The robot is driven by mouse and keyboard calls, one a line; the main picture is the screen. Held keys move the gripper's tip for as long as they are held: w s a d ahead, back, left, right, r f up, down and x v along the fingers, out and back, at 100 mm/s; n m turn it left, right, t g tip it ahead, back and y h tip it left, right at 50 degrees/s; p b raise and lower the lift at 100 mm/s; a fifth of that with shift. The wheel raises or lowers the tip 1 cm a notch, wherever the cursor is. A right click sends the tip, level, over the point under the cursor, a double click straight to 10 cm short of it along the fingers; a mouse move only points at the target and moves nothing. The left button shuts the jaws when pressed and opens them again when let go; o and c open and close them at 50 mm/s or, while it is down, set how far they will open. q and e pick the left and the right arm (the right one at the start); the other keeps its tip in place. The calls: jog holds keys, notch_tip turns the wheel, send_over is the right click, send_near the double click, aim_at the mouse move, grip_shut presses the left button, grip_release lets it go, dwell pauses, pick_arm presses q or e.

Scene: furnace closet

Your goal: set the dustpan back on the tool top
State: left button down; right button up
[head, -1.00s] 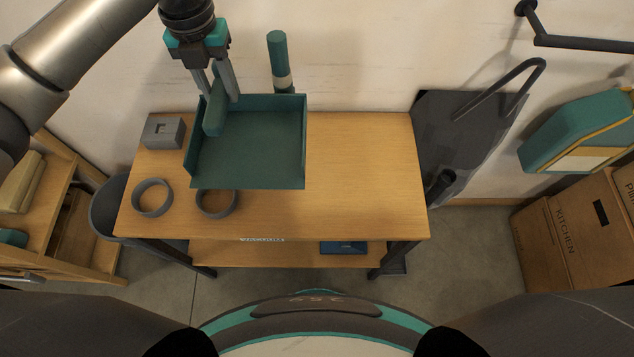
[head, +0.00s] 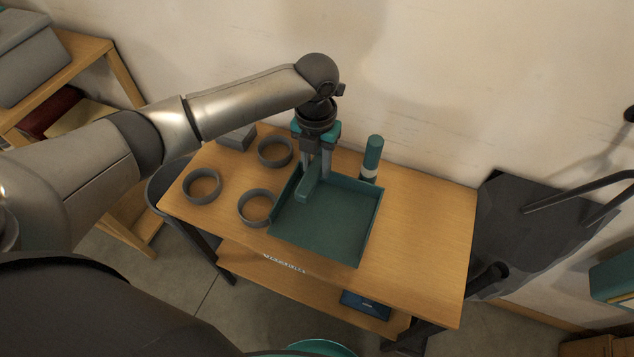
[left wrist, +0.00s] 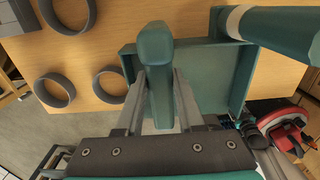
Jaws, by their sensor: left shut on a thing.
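The green dustpan (head: 325,225) is over the middle of the wooden tool top (head: 425,215), its open side toward the front edge. My left gripper (head: 316,172) is above it with its fingers shut on the upright handle at the pan's back left. In the left wrist view the handle (left wrist: 156,50) stands between the fingers, with the pan (left wrist: 205,92) behind it. The pan looks level and low over the top; I cannot tell whether its underside touches. My right gripper is not in view.
Three grey rings (head: 202,172) lie left of the pan, the nearest close to its left side. A grey block (head: 238,137) is at the back left. A green cylinder with a pale band (head: 373,158) stands right behind the pan. The top's right part is clear.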

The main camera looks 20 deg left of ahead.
pick_arm(q)
notch_tip(320, 180, down, 2)
jog(key=shift+d+f, duration=0.1)
jog(key=shift+f+b, duration=0.6)
jog(key=shift+f, duration=1.2)
jog(key=c, duration=0.5)
grip_release()
jog(key=shift+f, duration=0.1)
notch_tip(320, 180, up, 12)
jog(key=p, duration=0.3)
jog(key=shift+r, duration=0.2)
